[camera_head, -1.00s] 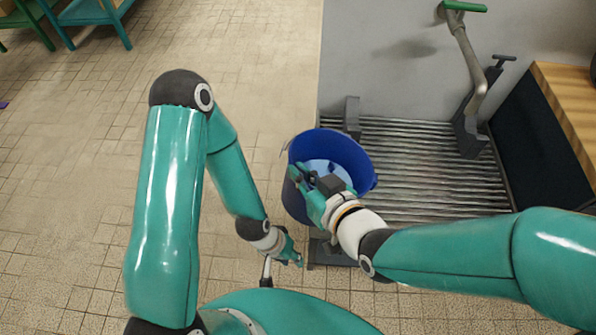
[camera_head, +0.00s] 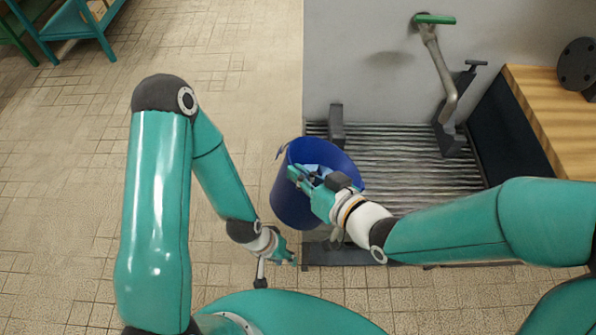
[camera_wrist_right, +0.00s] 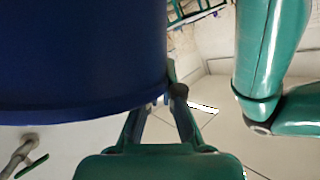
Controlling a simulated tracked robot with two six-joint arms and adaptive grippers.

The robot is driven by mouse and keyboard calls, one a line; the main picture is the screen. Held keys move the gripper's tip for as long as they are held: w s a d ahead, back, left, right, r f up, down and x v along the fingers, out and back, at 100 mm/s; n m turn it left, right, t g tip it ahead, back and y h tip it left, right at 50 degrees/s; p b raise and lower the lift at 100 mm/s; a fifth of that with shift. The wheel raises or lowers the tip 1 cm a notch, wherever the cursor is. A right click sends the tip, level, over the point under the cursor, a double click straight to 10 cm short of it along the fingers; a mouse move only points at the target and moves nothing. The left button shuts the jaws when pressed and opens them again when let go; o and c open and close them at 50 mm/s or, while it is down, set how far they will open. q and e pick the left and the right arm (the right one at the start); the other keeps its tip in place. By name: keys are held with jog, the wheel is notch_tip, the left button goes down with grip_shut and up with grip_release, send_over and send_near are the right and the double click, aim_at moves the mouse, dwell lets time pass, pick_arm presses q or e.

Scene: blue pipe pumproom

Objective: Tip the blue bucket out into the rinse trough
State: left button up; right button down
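The blue bucket (camera_head: 292,205) is at the left edge of the slatted rinse trough (camera_head: 400,150), with its mouth up and slightly tilted. Something pale blue shows inside it. My right gripper (camera_head: 300,175) reaches across the bucket's mouth. In the right wrist view, its fingers (camera_wrist_right: 165,100) close at the rim of the bucket (camera_wrist_right: 80,60), beside a small dark knob; the exact grip is partly hidden. My left gripper (camera_head: 293,260) is low, just below the bucket in the picture and apparently apart from it. Its fingers are too small to read.
A grey pipe (camera_head: 438,65) with a green handle (camera_head: 435,19) stands over the trough. A grey post (camera_head: 336,125) rises at its back left. A wooden-topped bench (camera_head: 545,115) bounds the right. Tiled floor (camera_head: 230,70) is free on the left.

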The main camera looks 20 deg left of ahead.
jog(key=shift+w+d+r+m+g+y+p, duration=0.5)
jog(key=shift+w+d+r+m+y+p, duration=1)
jog(key=shift+w+d+p, duration=2.15)
jog(key=w+d+f+m+y+b, duration=0.3)
jog(key=w+d+f+m+b, duration=0.2)
jog(key=w+d+f+m, duration=0.3)
jog(key=shift+w+f+m, duration=0.2)
jog(key=shift+w+m, duration=0.7)
jog(key=shift+d, duration=0.1)
dwell(2.1)
